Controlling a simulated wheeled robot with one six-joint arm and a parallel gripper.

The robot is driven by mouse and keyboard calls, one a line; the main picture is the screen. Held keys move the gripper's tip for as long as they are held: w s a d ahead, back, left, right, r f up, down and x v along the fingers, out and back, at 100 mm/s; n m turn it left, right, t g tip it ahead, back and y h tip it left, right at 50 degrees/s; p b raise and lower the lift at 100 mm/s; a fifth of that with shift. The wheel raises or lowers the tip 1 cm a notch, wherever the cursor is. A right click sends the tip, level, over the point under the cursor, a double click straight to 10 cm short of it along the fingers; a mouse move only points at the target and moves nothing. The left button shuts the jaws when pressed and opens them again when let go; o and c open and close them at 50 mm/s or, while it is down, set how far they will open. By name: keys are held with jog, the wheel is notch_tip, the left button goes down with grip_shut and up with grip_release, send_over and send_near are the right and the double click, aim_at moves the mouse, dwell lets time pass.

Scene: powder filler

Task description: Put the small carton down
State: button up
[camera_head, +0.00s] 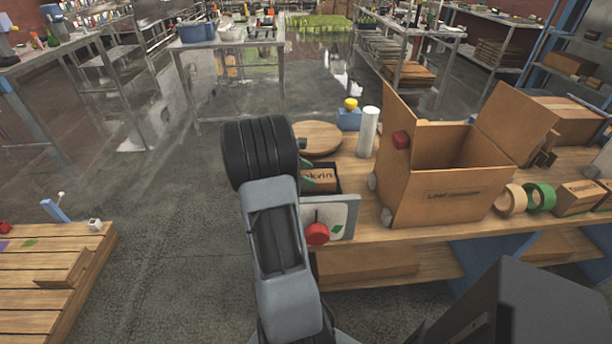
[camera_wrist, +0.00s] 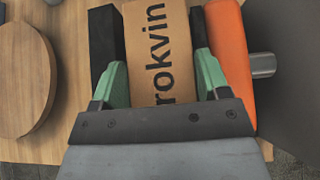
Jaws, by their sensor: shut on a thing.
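The small carton is brown cardboard with black lettering that reads "rokvin" in the wrist view (camera_wrist: 160,45). It also shows in the head view (camera_head: 320,180), at the near left of the wooden table (camera_head: 365,222). My gripper (camera_wrist: 162,65) is shut on the carton, with one green finger against each side. In the head view, my arm hides part of the carton and most of the gripper. The carton's underside is hidden, so I cannot tell whether it touches the surface below.
A round wooden board (camera_head: 318,137) lies behind the carton. A large open box (camera_head: 440,190) stands to its right, with a white cylinder (camera_head: 368,132) between. A pale panel with a red knob (camera_head: 317,234) is in front. An orange part (camera_wrist: 228,45) is close beside my right finger.

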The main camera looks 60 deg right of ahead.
jog(key=o, duration=1.4)
jog(key=shift+f, duration=0.1)
jog(key=shift+o, duration=0.2)
jog(key=shift+r, duration=0.25)
jog(key=v, duration=1.2)
jog(key=s+a+m+t+y, duration=0.1)
jog(key=a+t, duration=0.3)
jog(key=a, duration=0.7)
jog(key=s+a+f+m+t+y, duration=0.1)
jog(key=s+a+m+t+y, duration=0.1)
jog(key=a, duration=0.9)
jog(key=s+a+f+m+t+y, duration=0.1)
jog(key=s+a+m+t+y, duration=0.1)
jog(key=a+t, duration=0.4)
jog(key=a+m+y, duration=0.1)
jog(key=a+m, duration=0.1)
jog(key=a, duration=0.3)
jog(key=shift+y, duration=0.4)
